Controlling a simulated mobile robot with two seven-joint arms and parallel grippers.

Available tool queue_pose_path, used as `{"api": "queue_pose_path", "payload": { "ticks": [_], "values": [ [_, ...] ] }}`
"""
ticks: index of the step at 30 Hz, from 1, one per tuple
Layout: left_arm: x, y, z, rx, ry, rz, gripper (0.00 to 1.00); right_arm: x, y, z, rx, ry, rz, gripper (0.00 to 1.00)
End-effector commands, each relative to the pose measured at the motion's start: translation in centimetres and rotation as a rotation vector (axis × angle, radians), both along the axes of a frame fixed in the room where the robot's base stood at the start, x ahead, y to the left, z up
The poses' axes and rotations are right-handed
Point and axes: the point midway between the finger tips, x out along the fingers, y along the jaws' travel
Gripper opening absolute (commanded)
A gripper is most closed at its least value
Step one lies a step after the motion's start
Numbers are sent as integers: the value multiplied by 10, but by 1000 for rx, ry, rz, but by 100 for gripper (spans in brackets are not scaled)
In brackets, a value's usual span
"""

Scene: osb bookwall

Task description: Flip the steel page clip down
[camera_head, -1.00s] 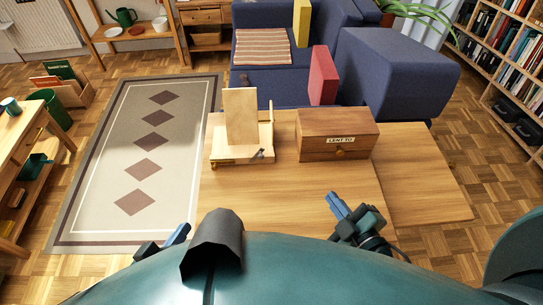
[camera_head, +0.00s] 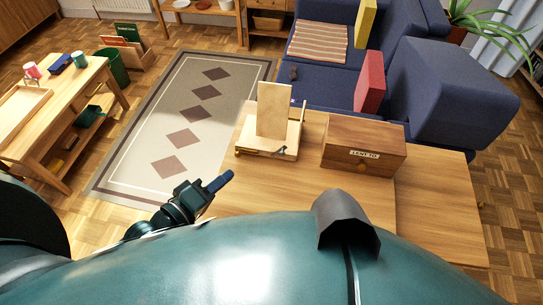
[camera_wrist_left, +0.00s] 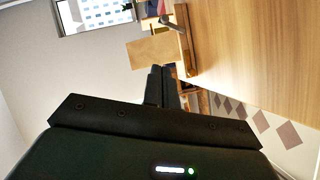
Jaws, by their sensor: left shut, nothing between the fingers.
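A wooden book stand with an upright pale board (camera_head: 273,110) stands on the table beside a wooden box. Its base (camera_head: 262,151) carries a small grey metal piece, the steel page clip (camera_head: 279,151), at the front right. The clip is too small to tell its exact angle. In the left wrist view the stand's board (camera_wrist_left: 153,50) shows beyond the fingers. My left gripper (camera_head: 227,176) is shut and empty, in front of the stand and to its left, apart from it. In the left wrist view its fingers (camera_wrist_left: 160,72) lie together. My right gripper is not in view.
A wooden drawer box (camera_head: 362,147) labelled "LENT TO" stands right of the stand. The table top (camera_head: 300,190) in front is bare.

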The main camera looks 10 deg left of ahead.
Motion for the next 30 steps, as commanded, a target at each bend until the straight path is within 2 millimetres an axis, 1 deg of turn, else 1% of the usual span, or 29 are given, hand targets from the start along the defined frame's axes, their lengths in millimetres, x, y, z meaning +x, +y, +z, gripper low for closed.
{"api": "queue_pose_path", "payload": {
  "ticks": [5,8,11,18,22,25,30],
  "values": [
    [2,-1,0,1,0,0,0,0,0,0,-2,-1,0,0],
    [10,-5,-1,1,-3,1,0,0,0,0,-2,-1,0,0],
    [24,-11,-3,0,-4,1,0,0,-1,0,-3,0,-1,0],
    [70,-34,-13,0,-4,0,0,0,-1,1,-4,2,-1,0],
    [92,-46,-18,-1,-3,0,0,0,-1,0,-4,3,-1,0],
    [94,-61,-26,-2,1,-1,0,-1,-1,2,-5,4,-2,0],
    [99,-75,-32,1,0,0,0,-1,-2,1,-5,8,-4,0]
  ]
}}
